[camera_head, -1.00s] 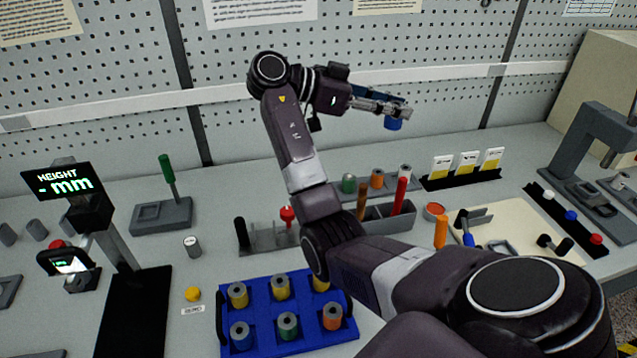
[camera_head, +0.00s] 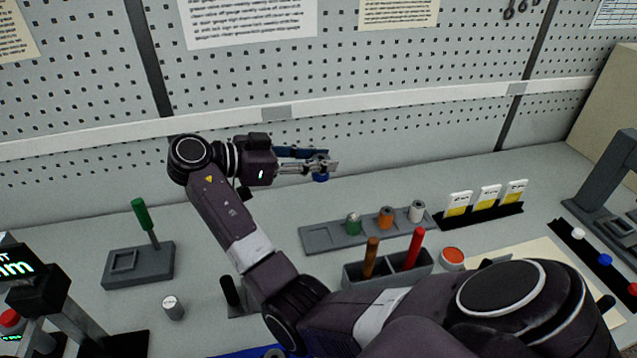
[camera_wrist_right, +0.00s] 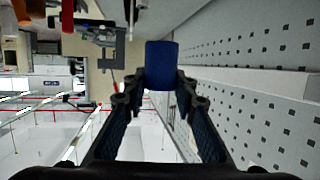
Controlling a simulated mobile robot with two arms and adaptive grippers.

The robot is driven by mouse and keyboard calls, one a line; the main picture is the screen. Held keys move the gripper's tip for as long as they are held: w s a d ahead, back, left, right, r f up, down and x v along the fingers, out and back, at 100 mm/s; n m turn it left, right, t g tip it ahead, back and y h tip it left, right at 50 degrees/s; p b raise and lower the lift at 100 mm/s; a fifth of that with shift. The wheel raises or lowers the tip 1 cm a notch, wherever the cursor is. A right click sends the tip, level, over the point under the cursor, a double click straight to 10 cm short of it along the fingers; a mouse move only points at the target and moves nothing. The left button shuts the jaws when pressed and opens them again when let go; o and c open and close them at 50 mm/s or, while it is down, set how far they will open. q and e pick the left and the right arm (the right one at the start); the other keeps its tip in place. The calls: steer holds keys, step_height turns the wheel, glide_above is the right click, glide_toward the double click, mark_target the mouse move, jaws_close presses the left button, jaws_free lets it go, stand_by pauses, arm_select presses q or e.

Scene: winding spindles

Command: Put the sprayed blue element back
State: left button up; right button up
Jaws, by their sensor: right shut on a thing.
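My right gripper (camera_head: 326,166) is shut on the blue element (camera_head: 320,178), which hangs just below the fingers in the head view. The right wrist view shows the blue cylinder (camera_wrist_right: 160,66) between the two fingertips (camera_wrist_right: 158,92). The gripper is in the air, near the pegboard wall and above the grey rack (camera_head: 321,238) in the picture. The rack holds a green element (camera_head: 353,224), an orange element (camera_head: 386,217) and a grey-white element (camera_head: 416,211). The left end of the rack is bare. My left gripper is not in view.
A grey holder (camera_head: 362,277) with a brown and a red stick stands in front of the rack. A green-handled tool (camera_head: 143,216) stands in a block at left. Yellow-white packets (camera_head: 487,198) stand right of the rack. A small grey cylinder (camera_head: 173,307) stands at front left.

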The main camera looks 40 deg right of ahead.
steer(key=f+p, duration=0.1)
steer(key=f, duration=0.6)
steer(key=f+p, duration=0.1)
steer(key=f, duration=0.6)
steer(key=shift+s+a+f+p, duration=0.2)
steer(key=shift+f+p, duration=0.1)
steer(key=shift+f, duration=2.5)
steer(key=o, duration=1.2)
steer(key=shift+c, duration=0.2)
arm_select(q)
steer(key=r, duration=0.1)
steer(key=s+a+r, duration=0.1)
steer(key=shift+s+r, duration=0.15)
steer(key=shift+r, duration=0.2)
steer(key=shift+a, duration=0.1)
